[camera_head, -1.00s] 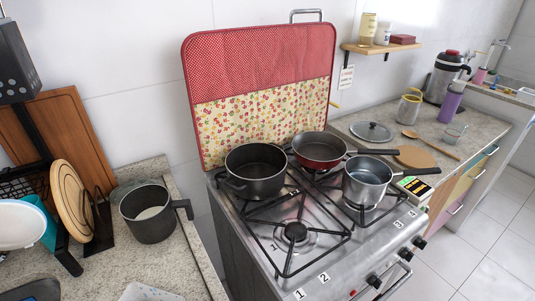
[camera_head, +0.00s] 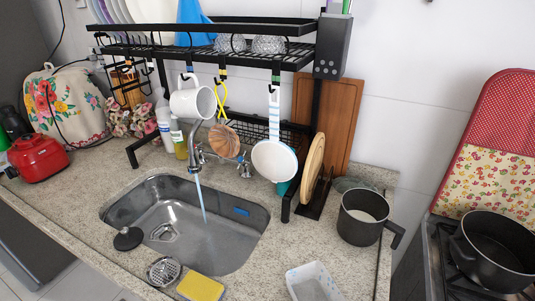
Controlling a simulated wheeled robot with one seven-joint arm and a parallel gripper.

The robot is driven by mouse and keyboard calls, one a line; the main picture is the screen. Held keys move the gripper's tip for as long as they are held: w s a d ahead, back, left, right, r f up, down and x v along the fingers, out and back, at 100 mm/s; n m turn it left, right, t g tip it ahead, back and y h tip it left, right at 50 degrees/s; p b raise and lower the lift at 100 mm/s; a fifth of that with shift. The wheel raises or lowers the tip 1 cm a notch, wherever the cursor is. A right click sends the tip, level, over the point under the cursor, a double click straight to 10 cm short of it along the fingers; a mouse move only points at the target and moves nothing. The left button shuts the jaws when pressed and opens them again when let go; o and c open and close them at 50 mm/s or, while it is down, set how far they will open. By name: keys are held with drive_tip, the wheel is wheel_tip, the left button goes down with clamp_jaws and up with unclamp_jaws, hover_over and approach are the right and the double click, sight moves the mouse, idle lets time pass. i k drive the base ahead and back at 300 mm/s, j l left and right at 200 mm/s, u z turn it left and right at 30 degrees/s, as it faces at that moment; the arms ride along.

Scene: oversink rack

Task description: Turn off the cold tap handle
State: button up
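The metal tap (camera_head: 194,148) stands behind the sink and its spout bends over the basin. A thin blue stream of water (camera_head: 201,202) falls from it into the steel sink (camera_head: 225,218). One tap handle (camera_head: 245,169) shows to the right of the spout, partly behind the hanging white pan. Another metal part shows close beside the spout, half hidden by the hanging whisk-like item. I cannot tell from markings which handle is the cold one. My gripper is not in view.
A black rack (camera_head: 285,58) spans the sink. A white mug (camera_head: 192,98) and a white pan (camera_head: 274,161) hang from it near the tap. A dark pot (camera_head: 362,217) stands to the right. A yellow sponge (camera_head: 201,288) and a white basket (camera_head: 313,282) lie in front.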

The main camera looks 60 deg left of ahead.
sight(242, 159)
drive_tip(key=u, duration=2.7)
drive_tip(key=i+l, duration=0.05)
